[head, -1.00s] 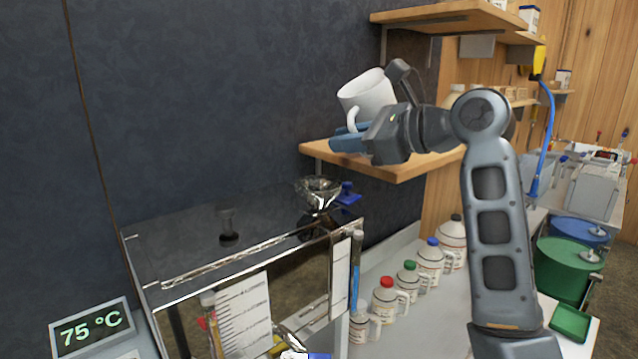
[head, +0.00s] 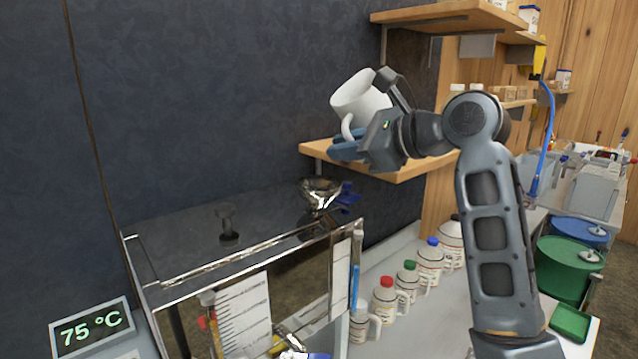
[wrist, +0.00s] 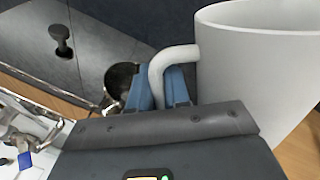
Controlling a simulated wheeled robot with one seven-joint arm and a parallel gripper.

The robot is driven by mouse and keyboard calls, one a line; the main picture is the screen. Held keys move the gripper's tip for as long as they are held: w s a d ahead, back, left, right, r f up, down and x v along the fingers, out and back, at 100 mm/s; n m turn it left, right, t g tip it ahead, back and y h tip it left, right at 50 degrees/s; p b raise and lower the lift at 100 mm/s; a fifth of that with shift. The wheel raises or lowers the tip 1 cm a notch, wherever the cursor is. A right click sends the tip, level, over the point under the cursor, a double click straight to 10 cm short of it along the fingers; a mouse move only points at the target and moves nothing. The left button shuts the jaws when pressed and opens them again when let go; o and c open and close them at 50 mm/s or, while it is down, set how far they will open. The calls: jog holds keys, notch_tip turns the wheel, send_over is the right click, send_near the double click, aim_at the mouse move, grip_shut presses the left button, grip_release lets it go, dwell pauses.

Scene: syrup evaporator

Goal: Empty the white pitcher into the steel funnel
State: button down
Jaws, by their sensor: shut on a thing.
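The white pitcher (head: 360,100) is held in the air in the head view, tilted a little to the left. My gripper (head: 349,143) is shut on its handle. In the wrist view the blue fingers (wrist: 172,88) close on the handle and the pitcher's wall (wrist: 262,70) fills the right side. The pitcher's contents cannot be seen. The steel funnel (head: 320,192) sits on the right end of the evaporator's top, below and a little left of the pitcher. A dark round opening, likely the funnel (wrist: 121,80), shows beyond the fingers in the wrist view.
The metal evaporator (head: 200,238) stands below, with a knob (head: 228,222) on top and a blue valve handle (head: 346,195) beside the funnel. A wooden shelf (head: 400,168) is just behind and below my gripper. Several capped jugs (head: 430,262) line the counter at right.

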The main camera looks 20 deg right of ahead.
jog(key=shift+d+f+n+h, duration=0.2)
jog(key=shift+f+n+h, duration=0.4)
dwell(0.6)
jog(key=shift+d+r+n+h, duration=0.2)
jog(key=shift+d+n+h, duration=0.3)
jog(key=shift+h, duration=0.1)
dwell(0.9)
jog(key=shift+d+f+n+h+b, duration=0.3)
jog(key=shift+d+f+n+h, duration=0.1)
jog(key=shift+f, duration=0.1)
dwell(1.7)
jog(key=shift+w+d+r+n+t+h+b, duration=0.1)
jog(key=shift+d+r+n+t+h+b, duration=0.3)
jog(key=shift+b, duration=0.95)
dwell(1.2)
jog(key=shift+a+f+b, duration=0.1)
jog(key=shift+f+b, duration=0.1)
jog(key=shift+b, duration=0.15)
